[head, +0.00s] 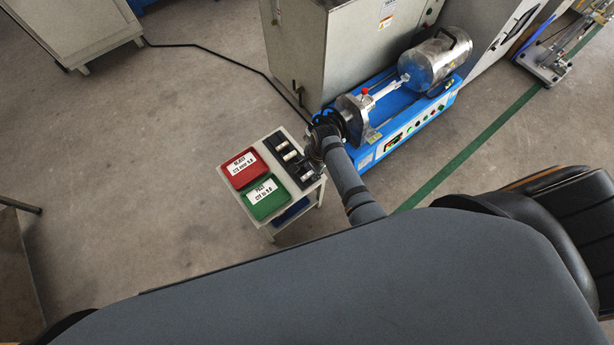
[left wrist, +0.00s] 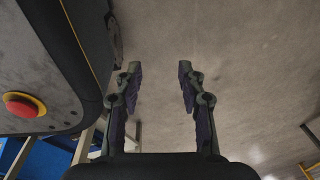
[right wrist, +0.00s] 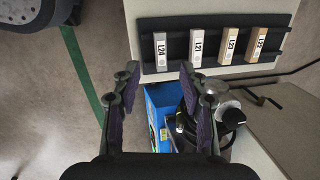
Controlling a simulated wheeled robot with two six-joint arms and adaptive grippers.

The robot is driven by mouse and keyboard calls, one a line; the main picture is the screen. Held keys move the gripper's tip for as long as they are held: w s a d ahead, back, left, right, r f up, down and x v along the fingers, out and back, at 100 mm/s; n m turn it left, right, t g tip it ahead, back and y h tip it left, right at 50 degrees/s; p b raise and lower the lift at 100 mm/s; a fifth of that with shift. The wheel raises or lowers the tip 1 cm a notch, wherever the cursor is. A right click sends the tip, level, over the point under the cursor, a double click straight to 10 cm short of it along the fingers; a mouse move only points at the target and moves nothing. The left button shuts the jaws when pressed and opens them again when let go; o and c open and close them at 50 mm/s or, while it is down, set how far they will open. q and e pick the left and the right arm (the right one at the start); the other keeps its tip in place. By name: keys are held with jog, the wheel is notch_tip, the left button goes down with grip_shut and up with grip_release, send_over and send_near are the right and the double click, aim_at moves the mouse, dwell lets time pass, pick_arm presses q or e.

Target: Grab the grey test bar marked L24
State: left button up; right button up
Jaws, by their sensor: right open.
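The grey test bar marked L24 (right wrist: 161,52) stands at the left end of a black rack (right wrist: 181,68) in the right wrist view. My right gripper (right wrist: 160,68) is open and empty, with the bar showing in line with the gap between its fingertips. I cannot tell how far the fingertips are above it. In the head view my right gripper (head: 316,140) is at the rack's right side, and my arm partly hides that area. My left gripper (left wrist: 159,66) is open and empty over bare floor in the left wrist view.
Beside L24 are a pale bar L21 (right wrist: 196,47) and two tan and brown bars (right wrist: 256,43). A red REJECT tray (head: 244,167) and green PASS tray (head: 266,198) lie left of the rack on the white stand. A blue machine (head: 400,125) stands close on the right.

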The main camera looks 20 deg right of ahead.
aim_at(307, 176)
jog(key=f, duration=0.1)
jog(key=f+b, duration=0.1)
jog(key=f, duration=0.1)
jog(key=f+b, duration=0.1)
jog(key=f, duration=0.1)
jog(key=shift+w+a, duration=0.25)
jog(key=shift+a, duration=0.1)
pick_arm(q)
jog(key=w, duration=0.4)
jog(key=shift+d+f, duration=0.1)
pick_arm(e)
grip_shut()
